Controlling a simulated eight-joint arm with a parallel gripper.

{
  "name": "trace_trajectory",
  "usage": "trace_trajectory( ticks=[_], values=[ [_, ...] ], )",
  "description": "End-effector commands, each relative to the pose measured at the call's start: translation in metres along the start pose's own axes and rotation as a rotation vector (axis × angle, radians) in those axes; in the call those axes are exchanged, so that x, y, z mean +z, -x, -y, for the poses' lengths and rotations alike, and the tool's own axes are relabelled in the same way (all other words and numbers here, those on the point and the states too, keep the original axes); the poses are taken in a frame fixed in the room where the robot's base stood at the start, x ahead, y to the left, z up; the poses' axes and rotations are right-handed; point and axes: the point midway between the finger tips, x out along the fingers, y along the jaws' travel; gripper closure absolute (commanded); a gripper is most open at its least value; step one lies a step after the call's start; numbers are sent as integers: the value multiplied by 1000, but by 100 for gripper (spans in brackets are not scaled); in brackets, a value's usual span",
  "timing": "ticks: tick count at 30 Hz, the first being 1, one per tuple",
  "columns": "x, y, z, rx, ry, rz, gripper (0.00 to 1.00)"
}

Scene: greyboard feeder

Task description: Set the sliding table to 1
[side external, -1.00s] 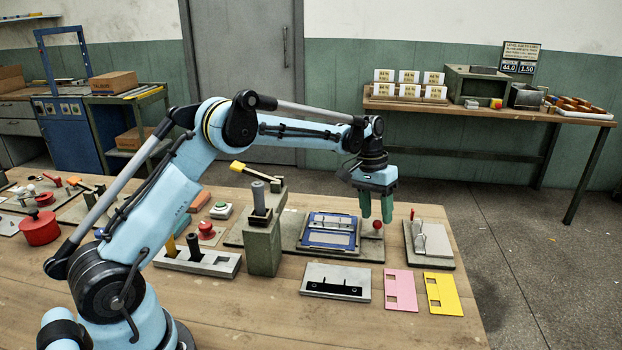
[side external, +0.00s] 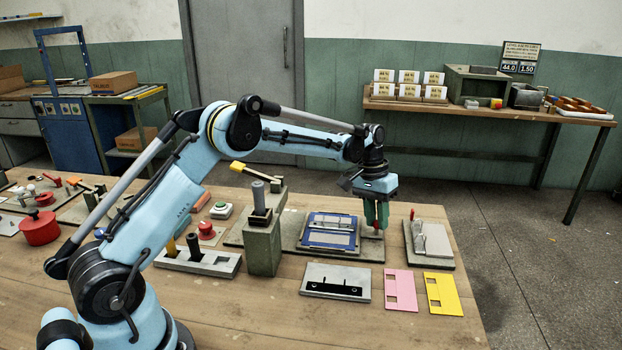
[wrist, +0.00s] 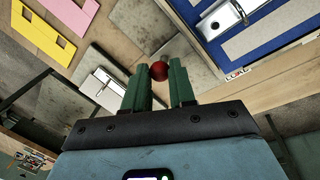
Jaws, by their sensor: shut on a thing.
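The sliding table (side external: 327,242) is a blue and white plate with a metal block, on a grey base plate at the middle right of the bench. It also shows at the upper right of the wrist view (wrist: 262,42). A red ball knob (wrist: 159,71) stands at its right end. My gripper (side external: 376,222) points down over that knob, its green fingers shut on it. In the side view the fingers mostly hide the knob. In the wrist view the knob shows between the green fingertips (wrist: 160,80). The table's position marks are too small to read.
A grey plate with a metal flap and red handle (side external: 432,240) stands close on the right. Pink (side external: 400,289) and yellow (side external: 444,294) cards and a grey slotted plate (side external: 336,282) lie in front. A tall grey post (side external: 263,240) stands to the left.

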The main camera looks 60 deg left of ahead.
Motion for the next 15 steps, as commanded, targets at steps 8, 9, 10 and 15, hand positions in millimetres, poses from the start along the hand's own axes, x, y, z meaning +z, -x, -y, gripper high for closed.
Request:
trace_trajectory(
  ticks=[8, 9, 10, 15],
  values=[
    [12, 5, 20, -1, 5, -1, 100],
    [17, 6, 28, -1, 5, -1, 100],
    [22, 7, 34, -1, 6, -1, 100],
    [42, 13, 64, -2, 5, -1, 100]
  ],
)
